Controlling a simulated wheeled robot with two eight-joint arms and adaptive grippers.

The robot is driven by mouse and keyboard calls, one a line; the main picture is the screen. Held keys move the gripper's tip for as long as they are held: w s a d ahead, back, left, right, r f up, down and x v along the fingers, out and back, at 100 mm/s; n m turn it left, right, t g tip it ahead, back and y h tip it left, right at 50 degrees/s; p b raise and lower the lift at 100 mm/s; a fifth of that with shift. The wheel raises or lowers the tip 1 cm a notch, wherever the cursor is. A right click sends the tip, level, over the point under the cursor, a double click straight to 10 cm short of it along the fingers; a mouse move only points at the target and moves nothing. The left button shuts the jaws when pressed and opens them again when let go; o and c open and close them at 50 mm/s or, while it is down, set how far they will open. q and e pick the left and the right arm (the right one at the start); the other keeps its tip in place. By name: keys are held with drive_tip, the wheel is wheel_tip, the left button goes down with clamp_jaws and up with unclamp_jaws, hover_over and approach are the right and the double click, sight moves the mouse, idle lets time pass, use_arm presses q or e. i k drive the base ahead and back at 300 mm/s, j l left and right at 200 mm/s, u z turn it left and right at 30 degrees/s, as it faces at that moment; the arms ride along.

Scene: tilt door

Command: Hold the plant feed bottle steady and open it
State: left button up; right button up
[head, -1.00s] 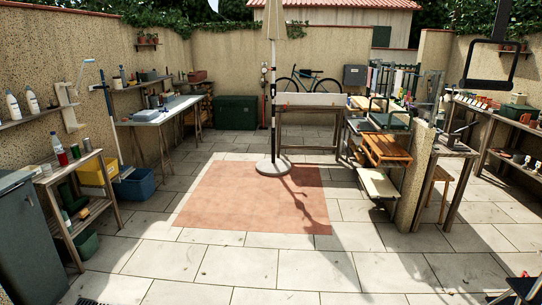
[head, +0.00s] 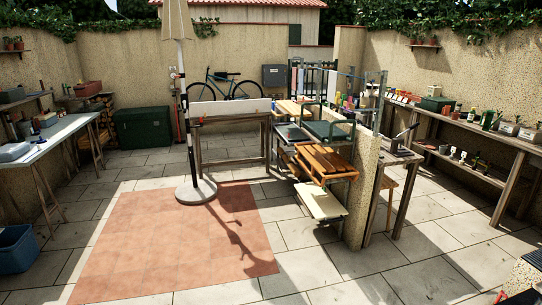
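I cannot pick out the plant feed bottle for certain. Several small bottles stand on the long wooden bench (head: 500,145) along the right wall, among them a green bottle (head: 487,119). They are too small to read any label or see how their caps sit. Neither of my grippers can be made out in the head view. A dark shape cut off at the bottom right edge cannot be told clearly.
A parasol pole on a round base (head: 196,191) stands at the reddish paved patch (head: 160,240). A low wall (head: 362,190) with wooden shelves (head: 324,160) divides the yard. A blue crate (head: 17,249) lies at left. Pale paving is open between the wall and right bench.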

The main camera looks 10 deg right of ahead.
sight(472, 113)
drive_tip(key=i+z, duration=0.4)
drive_tip(key=i, duration=0.2)
drive_tip(key=i+j+z, duration=0.25)
drive_tip(key=i+z, duration=0.15)
drive_tip(key=i, duration=0.2)
drive_tip(key=i+l+z, duration=0.15)
drive_tip(key=i+z, duration=0.8)
drive_tip(key=i+j+z, duration=0.25)
drive_tip(key=i, duration=1.25)
drive_tip(key=i+l+z, duration=0.3)
drive_tip(key=i+z, duration=0.15)
drive_tip(key=i, duration=0.7)
drive_tip(key=i+j+z, duration=0.1)
drive_tip(key=i+z, duration=0.35)
drive_tip(key=i, duration=0.65)
drive_tip(key=i+j+u, duration=0.1)
drive_tip(key=i+u, duration=0.35)
drive_tip(key=i, duration=0.15)
drive_tip(key=i+l+u, duration=0.15)
drive_tip(key=i+u, duration=0.35)
drive_tip(key=i+l+u, duration=0.45)
drive_tip(key=i, duration=0.15)
drive_tip(key=i+j, duration=0.05)
